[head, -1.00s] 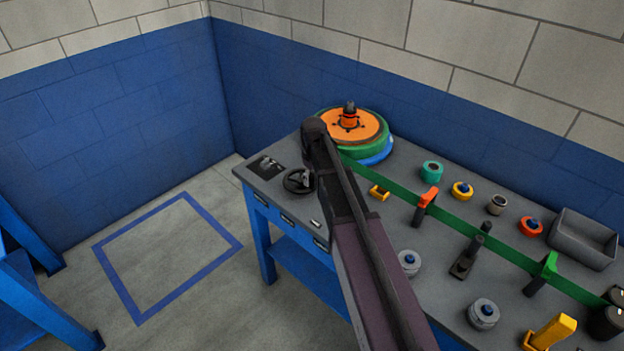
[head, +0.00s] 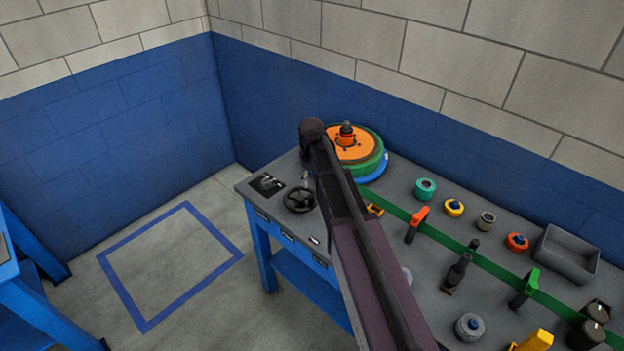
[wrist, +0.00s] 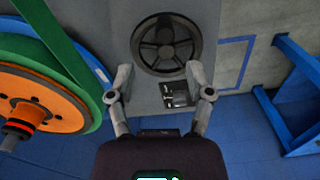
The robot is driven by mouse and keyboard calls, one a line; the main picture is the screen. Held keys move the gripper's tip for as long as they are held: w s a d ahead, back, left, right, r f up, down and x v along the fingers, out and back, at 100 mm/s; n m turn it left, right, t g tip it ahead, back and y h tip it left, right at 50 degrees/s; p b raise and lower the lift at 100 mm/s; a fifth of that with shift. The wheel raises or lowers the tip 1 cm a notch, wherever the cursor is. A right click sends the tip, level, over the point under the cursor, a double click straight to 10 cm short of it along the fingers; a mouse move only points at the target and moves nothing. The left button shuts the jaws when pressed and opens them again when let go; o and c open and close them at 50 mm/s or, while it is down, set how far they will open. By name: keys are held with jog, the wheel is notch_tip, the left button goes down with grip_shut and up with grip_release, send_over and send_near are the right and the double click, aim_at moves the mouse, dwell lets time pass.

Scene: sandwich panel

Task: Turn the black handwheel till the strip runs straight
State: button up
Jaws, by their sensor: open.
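The black handwheel (head: 299,200) lies on the left end of the grey bench, with its spokes and rim in plain view. It also shows in the wrist view (wrist: 165,45), past the fingertips. My gripper (wrist: 160,75) is open and empty, its two fingers apart with the wheel beyond the gap; I see no contact. The green strip (head: 475,260) runs from the orange-and-green reel (head: 348,150) past an orange-topped post and a green-topped post to dark rollers (head: 588,332) at the right. My arm hides part of the strip near the reel.
A small dark panel (head: 267,184) sits left of the wheel. Several coloured knobs and a grey tray (head: 567,254) stand on the bench behind the strip. A blue wall is close behind the bench. A blue-outlined floor square (head: 170,265) is clear at the left.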

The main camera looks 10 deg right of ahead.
jog(key=shift+r+p, duration=2.15)
jog(key=shift+r, duration=0.35)
jog(key=s+f+m+b, duration=0.2)
jog(key=s+f+b, duration=0.5)
jog(key=s, duration=0.3)
jog(key=s+d+f+m+b, duration=0.1)
jog(key=s+f+m+b, duration=0.2)
jog(key=s+f+b, duration=0.4)
jog(key=s, duration=0.4)
jog(key=shift+s+f+m, duration=0.2)
jog(key=shift+s+m, duration=0.05)
jog(key=shift+m, duration=0.05)
jog(key=shift+c, duration=0.7)
